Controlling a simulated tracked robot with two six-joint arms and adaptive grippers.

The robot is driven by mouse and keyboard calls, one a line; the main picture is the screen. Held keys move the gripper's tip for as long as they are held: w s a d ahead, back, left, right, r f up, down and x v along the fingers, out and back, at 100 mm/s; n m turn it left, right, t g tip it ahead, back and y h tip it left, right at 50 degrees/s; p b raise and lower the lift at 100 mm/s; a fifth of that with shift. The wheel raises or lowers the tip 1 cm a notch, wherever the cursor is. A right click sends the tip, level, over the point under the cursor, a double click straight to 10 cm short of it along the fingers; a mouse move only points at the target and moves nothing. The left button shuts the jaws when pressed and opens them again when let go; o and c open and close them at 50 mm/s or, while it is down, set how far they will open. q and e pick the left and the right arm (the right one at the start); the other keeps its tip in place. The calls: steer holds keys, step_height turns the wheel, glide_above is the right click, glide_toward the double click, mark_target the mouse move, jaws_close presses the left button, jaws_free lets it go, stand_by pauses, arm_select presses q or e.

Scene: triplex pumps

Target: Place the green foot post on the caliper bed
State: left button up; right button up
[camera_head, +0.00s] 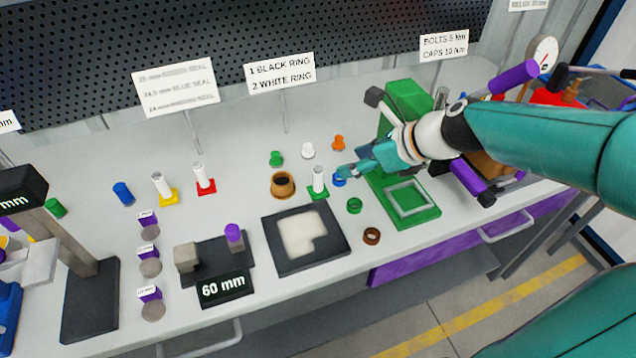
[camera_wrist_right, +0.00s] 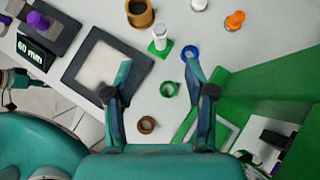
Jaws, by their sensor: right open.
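The green foot post (camera_head: 318,183), a white cylinder on a square green foot, stands upright on the bench; it also shows in the right wrist view (camera_wrist_right: 161,38). My right gripper (camera_head: 345,172) is open and empty just right of it, above the bench; in the wrist view its spread fingers (camera_wrist_right: 160,75) point toward the post, which is beyond and between them.
A dark-framed pale pad (camera_head: 272,255) lies between post and caliper bed. A brown cup (camera_head: 283,185), blue ring (camera_wrist_right: 191,52), green ring (camera_head: 354,205) and brown ring (camera_head: 372,236) are near. A green fixture (camera_head: 408,222) stands right. Yellow-foot (camera_head: 163,188) and red-foot (camera_head: 203,179) posts stand left.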

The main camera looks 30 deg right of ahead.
mark_target(323, 170)
steer(key=b+x, duration=0.1)
steer(key=x, duration=0.6)
steer(key=shift+w+a, duration=0.1)
steer(key=shift+a, duration=0.05)
steer(key=shift+b+x, duration=0.7)
steer(key=shift+x, duration=1.9)
steer(key=shift+r, duration=0.1)
jaws_close()
